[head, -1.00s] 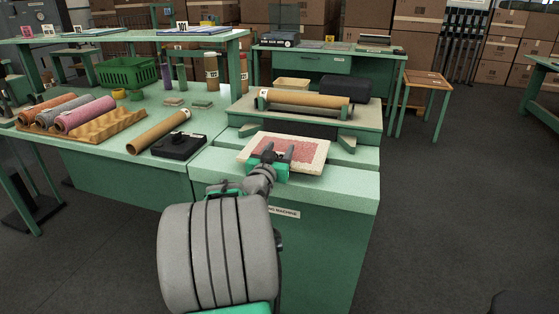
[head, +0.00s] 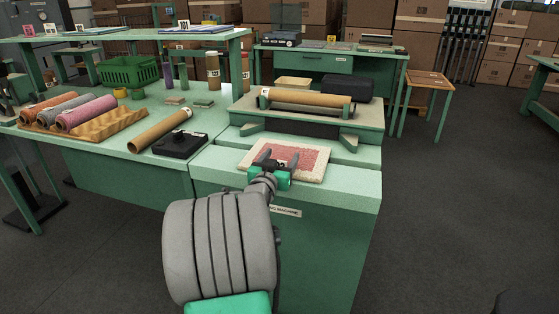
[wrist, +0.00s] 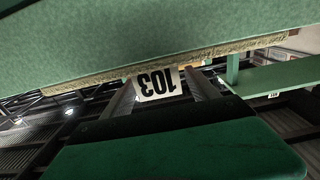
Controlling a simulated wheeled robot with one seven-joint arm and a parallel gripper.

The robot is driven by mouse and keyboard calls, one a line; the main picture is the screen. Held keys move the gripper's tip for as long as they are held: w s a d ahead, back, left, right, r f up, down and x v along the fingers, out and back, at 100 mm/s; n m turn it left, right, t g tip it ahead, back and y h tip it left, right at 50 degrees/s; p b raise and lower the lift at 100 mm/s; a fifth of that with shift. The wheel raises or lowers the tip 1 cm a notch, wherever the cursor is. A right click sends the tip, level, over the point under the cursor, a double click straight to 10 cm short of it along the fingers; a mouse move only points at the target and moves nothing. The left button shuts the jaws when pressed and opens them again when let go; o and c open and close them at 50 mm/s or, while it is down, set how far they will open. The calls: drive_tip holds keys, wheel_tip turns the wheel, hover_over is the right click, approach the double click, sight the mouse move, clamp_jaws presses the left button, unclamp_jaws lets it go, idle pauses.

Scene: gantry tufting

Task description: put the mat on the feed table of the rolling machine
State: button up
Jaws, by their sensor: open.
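The mat (head: 312,174), with a pink-red middle and a cream border, lies flat on the light-green feed table (head: 350,188) of the rolling machine, in front of the roller. My gripper (head: 278,155) is open at the mat's near edge, its fingers spread apart. A white tag reading 103 (wrist: 157,84) shows upside down between the fingers in the wrist view. There the mat's beige edge (wrist: 230,46) runs along the green surface. Whether the fingers still touch the mat cannot be told.
A brown roll (head: 305,97) lies on the machine behind the mat. To the left, the green table holds a black device (head: 180,144), a cardboard tube (head: 160,131), coloured rolls (head: 88,113) and a green basket (head: 128,71). Open floor lies to the right.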

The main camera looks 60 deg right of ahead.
drive_tip(key=shift+a, duration=0.35)
drive_tip(key=s+a+b, duration=0.1)
drive_tip(key=s+a, duration=0.1)
drive_tip(key=a, duration=0.9)
drive_tip(key=w+a+f+n+t+y, duration=0.1)
drive_tip(key=w+a+f+n+y, duration=0.1)
drive_tip(key=w+a+f+y, duration=0.4)
drive_tip(key=w+a+f+n+t+y, duration=0.1)
drive_tip(key=w+a+f+n, duration=0.15)
drive_tip(key=a, duration=0.55)
drive_tip(key=w+a+f+n+t+y, duration=0.1)
drive_tip(key=w+a+f+n+y, duration=0.1)
drive_tip(key=w+a+f+y, duration=0.4)
drive_tip(key=s+a+n+g+y, duration=0.1)
drive_tip(key=a+n, duration=0.4)
drive_tip(key=a, duration=0.7)
drive_tip(key=s+a+f+n+g+y, duration=0.1)
drive_tip(key=s+a, duration=0.5)
drive_tip(key=a, duration=0.6)
drive_tip(key=n+g+y, duration=0.1)
drive_tip(key=n+y, duration=0.1)
drive_tip(key=n, duration=0.1)
drive_tip(key=shift+s+f+n+y, duration=0.15)
drive_tip(key=shift+n+y, duration=0.2)
drive_tip(key=shift+y, duration=0.05)
